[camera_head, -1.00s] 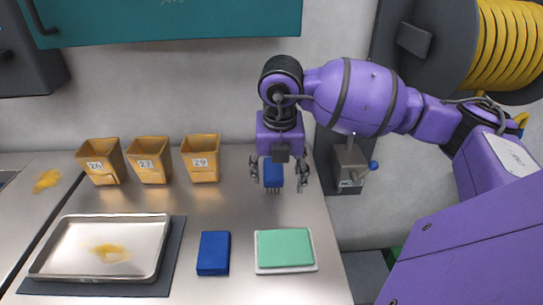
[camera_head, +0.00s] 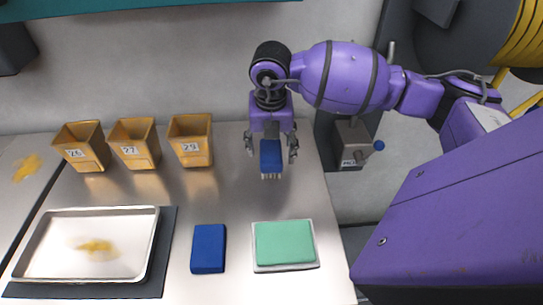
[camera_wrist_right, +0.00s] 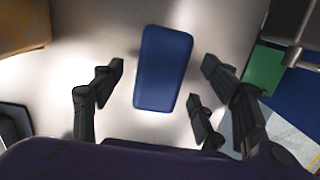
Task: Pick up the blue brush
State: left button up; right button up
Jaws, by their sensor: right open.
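The blue brush (camera_head: 270,157) stands on the steel counter with pale bristles at its lower edge. My right gripper (camera_head: 271,149) is open, with one finger on each side of the brush in the head view. In the right wrist view the brush's flat blue top (camera_wrist_right: 163,68) lies ahead of the open fingers (camera_wrist_right: 158,95), with clear gaps on both sides. Nothing is held. My left gripper is not in view.
Several items share the counter: numbered tan bins (camera_head: 135,144) at the back left, a metal tray (camera_head: 150,262) at front left, a blue block (camera_head: 208,248), and a green pad (camera_head: 285,243) in front. A grey box with a lever (camera_head: 354,146) stands right of the counter.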

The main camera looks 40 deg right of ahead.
jog(key=shift+w+d+f, duration=0.1)
jog(key=shift+f, duration=0.75)
jog(key=shift+f, duration=0.25)
jog(key=c, duration=1.3)
jog(key=shift+r, duration=0.1)
